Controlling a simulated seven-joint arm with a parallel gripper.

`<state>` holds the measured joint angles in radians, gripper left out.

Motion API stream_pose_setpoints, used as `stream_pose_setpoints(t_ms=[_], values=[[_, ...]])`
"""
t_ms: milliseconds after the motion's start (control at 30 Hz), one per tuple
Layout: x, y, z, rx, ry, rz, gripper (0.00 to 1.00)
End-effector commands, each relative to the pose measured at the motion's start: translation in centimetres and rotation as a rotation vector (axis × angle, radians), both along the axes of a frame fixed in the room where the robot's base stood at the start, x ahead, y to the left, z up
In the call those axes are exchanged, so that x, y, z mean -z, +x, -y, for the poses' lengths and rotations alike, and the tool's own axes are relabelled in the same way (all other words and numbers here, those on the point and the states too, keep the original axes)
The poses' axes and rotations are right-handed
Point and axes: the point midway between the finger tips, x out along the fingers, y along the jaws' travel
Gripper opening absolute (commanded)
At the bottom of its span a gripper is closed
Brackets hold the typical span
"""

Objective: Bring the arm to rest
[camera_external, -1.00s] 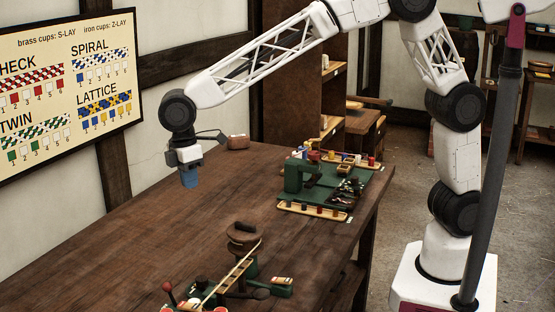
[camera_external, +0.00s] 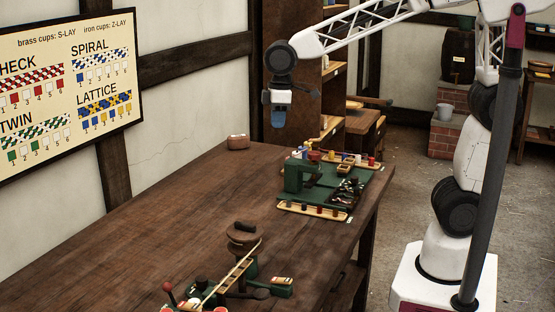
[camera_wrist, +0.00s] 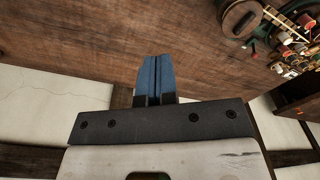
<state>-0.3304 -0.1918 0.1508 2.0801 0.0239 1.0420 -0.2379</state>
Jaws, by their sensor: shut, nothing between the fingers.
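My gripper (camera_external: 279,117) hangs high above the back part of the wooden table (camera_external: 160,200), its blue fingers pointing down. In the wrist view the two blue fingers (camera_wrist: 155,75) lie side by side with only a thin dark line between them. The gripper is shut and nothing is held in it. It is well clear of everything on the table.
A green machine (camera_external: 294,172) with trays of colored pieces stands at the table's back right. A second green device (camera_external: 243,250) with a round brown top stands at the front. A small reddish box (camera_external: 238,142) sits at the back. The left middle of the table is bare.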

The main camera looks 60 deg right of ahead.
Motion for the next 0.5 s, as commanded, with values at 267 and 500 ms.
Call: stream_pose_setpoints(t_ms=[267, 500], values=[[-0.5, -5.3, 6.3, 0.142, 0.01, 0.042, 0.0], [0.0, -10.1, 10.9, 0.264, 0.017, 0.077, 0.0]])
